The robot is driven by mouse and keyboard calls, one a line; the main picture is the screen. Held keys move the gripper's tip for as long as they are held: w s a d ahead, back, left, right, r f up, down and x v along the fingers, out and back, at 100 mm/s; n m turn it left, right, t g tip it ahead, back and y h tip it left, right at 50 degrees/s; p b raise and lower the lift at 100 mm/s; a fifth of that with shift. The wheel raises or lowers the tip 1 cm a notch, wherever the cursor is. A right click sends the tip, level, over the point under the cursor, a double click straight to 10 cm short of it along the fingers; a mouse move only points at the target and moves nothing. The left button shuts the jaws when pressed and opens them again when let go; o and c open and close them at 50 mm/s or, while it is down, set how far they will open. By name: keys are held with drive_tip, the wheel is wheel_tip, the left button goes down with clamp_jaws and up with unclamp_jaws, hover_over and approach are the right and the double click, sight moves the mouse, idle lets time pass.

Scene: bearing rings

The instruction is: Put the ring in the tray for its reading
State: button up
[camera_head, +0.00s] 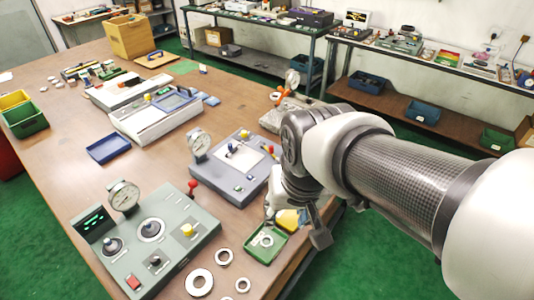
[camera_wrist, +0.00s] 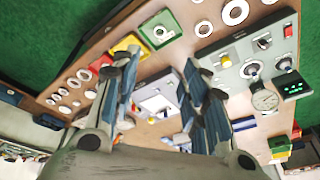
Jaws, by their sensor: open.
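A pale metal ring (camera_head: 266,241) lies in a small green tray (camera_head: 252,252) near the front right edge of the table. The ring (camera_wrist: 160,32) and green tray (camera_wrist: 176,18) also show in the wrist view, beyond the fingertips. Loose rings, a large one (camera_head: 199,282) and two smaller ones (camera_head: 223,256), lie on the bare table to the left of the tray. They also show at the top of the wrist view (camera_wrist: 235,12). My gripper (camera_wrist: 161,62) is open, with nothing visible between its fingers. In the head view, my gripper (camera_head: 296,213) is above the table edge by a yellow tray (camera_head: 287,219).
A grey-green panel (camera_head: 172,241) with a dial gauge (camera_head: 123,196) and lit display stands left of the green tray. A grey-blue instrument (camera_head: 233,165) stands behind. A blue tray (camera_head: 108,147) lies farther left. Several more rings (camera_wrist: 70,90) show left in the wrist view.

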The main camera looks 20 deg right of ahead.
drive_tip(key=s+r+n+t, duration=0.1)
drive_tip(key=s+r+n, duration=0.1)
drive_tip(key=s, duration=0.5)
drive_tip(key=shift+s+r+n, duration=0.2)
drive_tip(key=shift+s+n, duration=0.1)
drive_tip(key=shift+s, duration=0.1)
idle(0.7)
